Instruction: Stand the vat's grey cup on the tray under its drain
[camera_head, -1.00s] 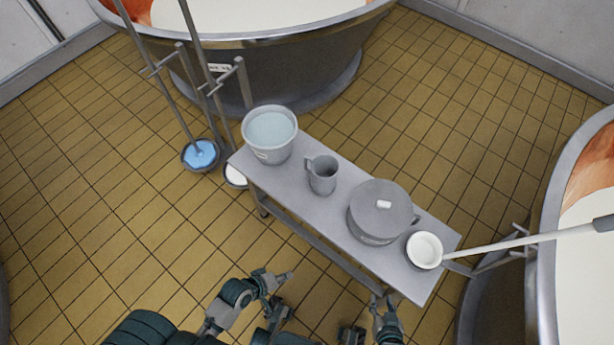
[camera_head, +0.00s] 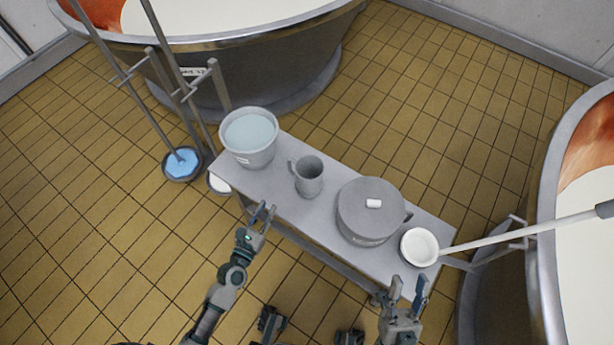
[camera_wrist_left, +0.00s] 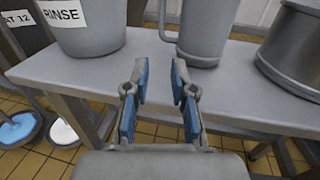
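The grey cup (camera_head: 311,182), a mug with its handle on the left, stands upright on a narrow grey bench (camera_head: 280,200). In the left wrist view the cup (camera_wrist_left: 207,35) is straight ahead, its top cut off. My left gripper (camera_head: 264,212) is open and empty at the bench's near edge, short of the cup; its blue-padded fingers (camera_wrist_left: 160,85) are apart. My right gripper (camera_head: 409,285) is open and empty near the bench's right end. I cannot make out a drain or the tray under it.
A bucket (camera_head: 249,143) labelled RINSE holds water left of the cup. A lidded pot (camera_head: 365,215) and a white ladle bowl (camera_head: 419,247) sit to its right. Copper vats stand behind (camera_head: 270,75) and right (camera_head: 545,230). Blue (camera_head: 181,164) and white round dishes are by poles.

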